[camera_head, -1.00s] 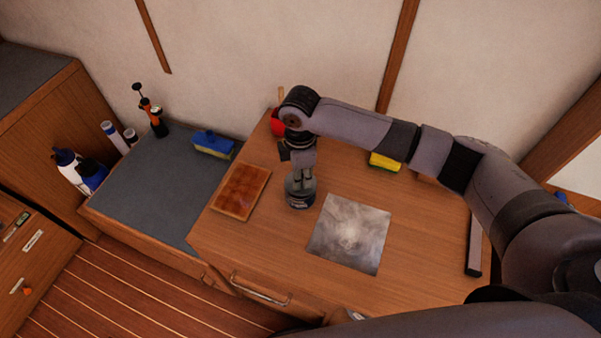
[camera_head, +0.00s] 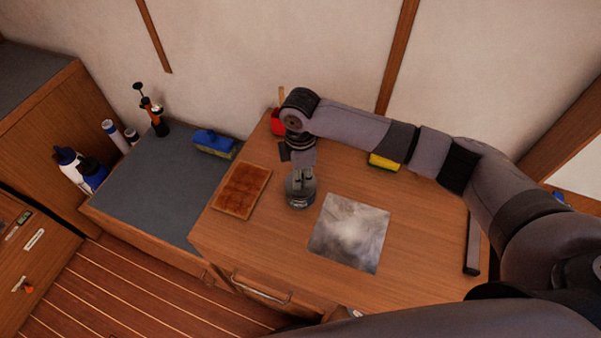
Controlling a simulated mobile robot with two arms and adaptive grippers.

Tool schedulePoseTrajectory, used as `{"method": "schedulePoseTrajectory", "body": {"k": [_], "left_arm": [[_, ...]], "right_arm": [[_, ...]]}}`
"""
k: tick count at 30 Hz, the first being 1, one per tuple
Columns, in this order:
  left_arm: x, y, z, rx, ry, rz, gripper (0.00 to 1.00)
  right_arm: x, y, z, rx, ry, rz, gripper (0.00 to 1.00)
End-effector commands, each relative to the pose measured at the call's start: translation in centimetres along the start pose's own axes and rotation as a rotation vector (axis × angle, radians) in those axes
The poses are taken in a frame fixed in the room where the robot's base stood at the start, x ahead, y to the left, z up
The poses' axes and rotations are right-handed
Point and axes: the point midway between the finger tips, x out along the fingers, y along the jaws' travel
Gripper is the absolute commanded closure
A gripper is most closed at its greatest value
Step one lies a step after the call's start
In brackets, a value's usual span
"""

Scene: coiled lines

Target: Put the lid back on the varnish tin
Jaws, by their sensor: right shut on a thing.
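The varnish tin (camera_head: 301,203) is a small dark round can standing on the wooden worktop, between a brown square tile and a grey patterned sheet. My right gripper (camera_head: 299,182) reaches down over it from above, fingers pointing down. It is shut on the lid (camera_head: 309,187), a grey round disc at the tin's top. The fingers hide part of the lid, and I cannot tell whether it is fully seated. My left gripper is not in view.
The brown tile (camera_head: 241,190) lies left of the tin, the grey sheet (camera_head: 349,232) to the right. A yellow sponge (camera_head: 383,162) lies behind, under my right arm. The worktop's front is clear.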

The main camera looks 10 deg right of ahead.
Motion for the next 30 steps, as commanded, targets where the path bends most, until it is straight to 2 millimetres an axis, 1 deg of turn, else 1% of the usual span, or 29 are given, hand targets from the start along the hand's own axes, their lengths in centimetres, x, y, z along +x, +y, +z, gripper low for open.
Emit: {"method": "schedulePoseTrajectory", "body": {"k": [14, 15, 24, 30], "left_arm": [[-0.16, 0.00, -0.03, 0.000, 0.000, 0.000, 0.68], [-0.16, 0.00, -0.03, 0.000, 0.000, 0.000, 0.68], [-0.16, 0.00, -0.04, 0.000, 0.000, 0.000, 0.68], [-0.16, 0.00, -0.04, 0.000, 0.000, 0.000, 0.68]], "right_arm": [[0.01, 0.00, -0.01, 0.000, 0.000, 0.000, 1.00], [0.01, 0.00, -0.01, 0.000, 0.000, 0.000, 0.80], [-0.01, 0.01, 0.00, 0.000, 0.000, 0.000, 0.60], [-0.01, 0.01, 0.00, 0.000, 0.000, 0.000, 0.59]]}}
